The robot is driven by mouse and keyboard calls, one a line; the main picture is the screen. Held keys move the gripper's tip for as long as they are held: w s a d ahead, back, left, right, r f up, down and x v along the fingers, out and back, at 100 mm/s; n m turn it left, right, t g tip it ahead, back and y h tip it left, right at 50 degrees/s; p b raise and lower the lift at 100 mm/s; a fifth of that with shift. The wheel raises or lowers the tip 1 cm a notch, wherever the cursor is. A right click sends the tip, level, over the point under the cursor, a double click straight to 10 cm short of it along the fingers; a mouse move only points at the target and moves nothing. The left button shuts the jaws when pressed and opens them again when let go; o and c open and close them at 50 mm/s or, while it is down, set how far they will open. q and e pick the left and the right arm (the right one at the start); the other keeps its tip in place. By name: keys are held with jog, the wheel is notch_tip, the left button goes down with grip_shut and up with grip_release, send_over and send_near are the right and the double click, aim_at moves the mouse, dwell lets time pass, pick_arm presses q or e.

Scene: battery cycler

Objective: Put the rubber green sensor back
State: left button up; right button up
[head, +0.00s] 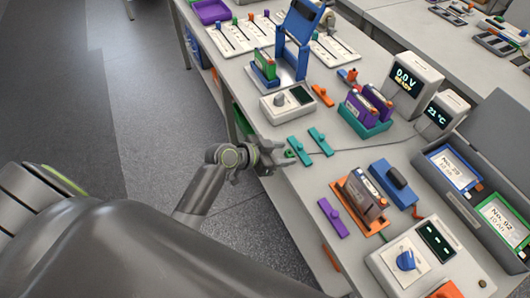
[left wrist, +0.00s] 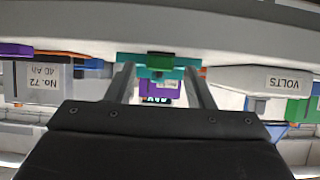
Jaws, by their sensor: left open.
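My left gripper (head: 279,158) is open at the near left edge of the table, its fingers pointing right. A small green block (head: 290,153), which may be the rubber green sensor, is by the fingertips beside a teal strip (head: 299,150). In the left wrist view, which is upside down, a green block (left wrist: 160,62) shows ahead between the two open fingers (left wrist: 160,80), with teal behind it. I cannot tell whether the fingers touch it. A second teal strip (head: 320,141) lies just to the right. My right gripper is not in view.
A teal tray (head: 365,130) holds purple batteries. A knob box (head: 288,101) stands behind the strips. An orange holder (head: 362,203), blue block (head: 394,183) and purple strip (head: 333,217) lie toward the front right. Readout boxes (head: 415,82) stand farther right. Bare table lies around the strips.

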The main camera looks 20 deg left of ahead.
pick_arm(q)
jog(key=b+v, duration=0.1)
jog(key=v, duration=1)
jog(key=shift+s+a+b, duration=0.15)
jog(key=shift+s+b, duration=0.05)
jog(key=shift+b, duration=0.15)
jog(key=s+a+f+n+g+y, duration=0.15)
jog(key=a+f, duration=0.25)
jog(key=f, duration=0.5)
jog(key=s+a+f+n+y, duration=0.2)
jog(key=a+f+n+y, duration=0.1)
jog(key=f, duration=0.6)
jog(key=s+a+f+n+g+y, duration=0.15)
jog(key=a+f, duration=0.25)
jog(key=f, duration=0.5)
jog(key=s+f+n+g+y, duration=0.2)
jog(key=s+f+g, duration=0.2)
jog(key=s+f, duration=1.3)
jog(key=s, duration=0.3)
jog(key=shift+s+d+f+y, duration=0.25)
jog(key=shift+s+d+y, duration=0.05)
jog(key=shift+s, duration=0.05)
jog(key=shift+o, duration=0.5)
jog(key=s+d+f+g, duration=0.1)
jog(key=s+d+f, duration=0.1)
jog(key=s, duration=0.7)
jog(key=shift+d+f, duration=0.3)
jog(key=shift+f, duration=0.2)
